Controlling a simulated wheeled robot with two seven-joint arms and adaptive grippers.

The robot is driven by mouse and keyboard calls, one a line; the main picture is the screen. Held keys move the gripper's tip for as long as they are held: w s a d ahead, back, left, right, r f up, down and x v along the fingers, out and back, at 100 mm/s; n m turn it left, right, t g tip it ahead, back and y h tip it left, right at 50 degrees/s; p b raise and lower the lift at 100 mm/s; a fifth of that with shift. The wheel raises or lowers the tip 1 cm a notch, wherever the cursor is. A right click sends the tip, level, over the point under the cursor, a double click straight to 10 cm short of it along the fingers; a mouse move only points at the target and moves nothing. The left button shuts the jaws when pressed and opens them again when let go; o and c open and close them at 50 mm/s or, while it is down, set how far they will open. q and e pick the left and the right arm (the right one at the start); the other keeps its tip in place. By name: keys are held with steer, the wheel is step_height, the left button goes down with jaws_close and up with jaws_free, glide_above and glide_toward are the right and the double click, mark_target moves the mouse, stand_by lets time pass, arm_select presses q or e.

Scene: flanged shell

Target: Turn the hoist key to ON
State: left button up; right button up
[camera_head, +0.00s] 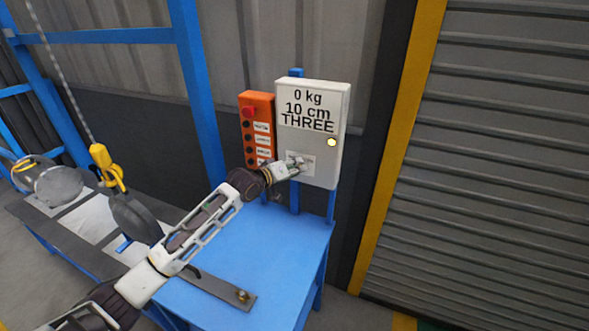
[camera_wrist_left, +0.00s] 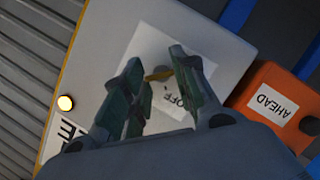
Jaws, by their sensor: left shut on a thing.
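The white control box (camera_head: 312,150) stands behind the blue table and reads "0 kg", "10 cm", "THREE". My left gripper (camera_head: 295,167) reaches its pale key plate (camera_head: 307,168), low on the front. The left wrist view shows the small brass-coloured hoist key (camera_wrist_left: 158,75) between the gripper's fingers, which are shut on it. An "OFF" label (camera_wrist_left: 183,95) shows beside the fingers; the ON mark is not visible. The fingers hide part of the plate, and I cannot tell the key's exact angle. My right gripper is in neither view.
An orange button box (camera_head: 257,130) with a red button adjoins the white box. A lamp (camera_head: 331,142) glows pale yellow. The blue table (camera_head: 285,240) carries a metal strip (camera_head: 222,287). A yellow hoist hook (camera_head: 103,160) hangs at the left near a grey flanged shell (camera_head: 58,186).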

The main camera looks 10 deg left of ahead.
arm_select(q)
steer(key=o, duration=1)
steer(key=shift+o, duration=0.2)
steer(key=v, duration=1.2)
steer(key=shift+f, duration=0.1)
stand_by(0.3)
